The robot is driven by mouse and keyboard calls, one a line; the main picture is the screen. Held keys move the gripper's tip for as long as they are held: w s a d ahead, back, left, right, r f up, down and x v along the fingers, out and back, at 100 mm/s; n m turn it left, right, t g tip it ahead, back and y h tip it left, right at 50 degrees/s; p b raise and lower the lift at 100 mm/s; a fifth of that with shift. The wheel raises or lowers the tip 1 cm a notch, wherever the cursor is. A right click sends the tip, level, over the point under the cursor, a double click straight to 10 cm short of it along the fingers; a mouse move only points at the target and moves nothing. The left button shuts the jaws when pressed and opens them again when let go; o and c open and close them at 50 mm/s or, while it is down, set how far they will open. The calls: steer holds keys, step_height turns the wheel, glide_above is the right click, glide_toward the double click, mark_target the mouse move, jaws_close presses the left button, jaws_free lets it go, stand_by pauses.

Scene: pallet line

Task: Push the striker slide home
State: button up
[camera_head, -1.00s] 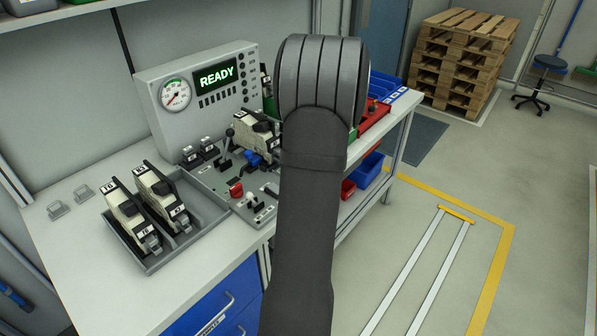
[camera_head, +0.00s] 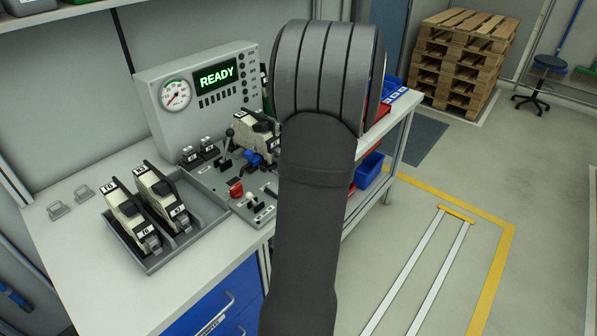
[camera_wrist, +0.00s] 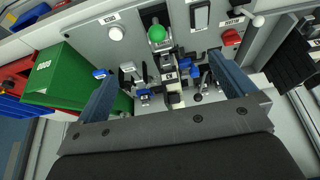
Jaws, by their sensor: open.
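A beige and black switch unit (camera_head: 254,130) sits in a fixture on the bench, partly behind my arm in the head view. In the wrist view the fixture area shows a narrow black, grey and beige unit (camera_wrist: 171,78) below a green round knob (camera_wrist: 157,34) on a metal slider. I cannot tell which part is the striker slide. My gripper (camera_wrist: 164,72) is open, with a blue-grey finger on either side of this unit and nothing between them that it grips. Whether the fingers touch anything is unclear. In the head view my arm hides the gripper.
A grey tray (camera_head: 154,263) holds two similar units at left. A gauge panel with a READY screen (camera_head: 215,77) stands behind. A lever (camera_head: 228,140) and red button (camera_head: 236,189) rise from the fixture deck. A green bin (camera_wrist: 75,78) stands left in the wrist view.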

steer(key=shift+s+d+r, duration=0.15)
steer(key=shift+r, duration=0.25)
steer(key=shift+f, duration=0.1)
steer(key=c, duration=0.9)
steer(key=f+y, duration=0.1)
steer(key=s+f+m, duration=0.1)
steer(key=f, duration=0.1)
steer(key=s+f+y, duration=0.1)
steer(key=f, duration=0.1)
steer(key=shift+a+f+m+g+y, duration=0.1)
steer(key=shift+a+m+g+y, duration=0.2)
steer(key=shift+a+g, duration=0.1)
steer(key=c, duration=1.1)
steer(key=s+f+m+y, duration=0.1)
steer(key=f+y, duration=0.1)
steer(key=s+f+m+y, duration=0.1)
steer(key=f+m+y, duration=0.1)
steer(key=f, duration=0.1)
steer(key=s+a+f+m+t+y, duration=0.1)
steer(key=s+f+m+y, duration=0.1)
steer(key=shift+s+a+f, duration=0.1)
steer(key=shift+f, duration=0.25)
jaws_close()
steer(key=s+d+f+m+t, duration=0.4)
steer(key=d+f+m+t, duration=0.2)
steer(key=m+t, duration=0.7)
steer(key=shift+d+m+h, duration=0.3)
steer(key=shift+d, duration=0.75)
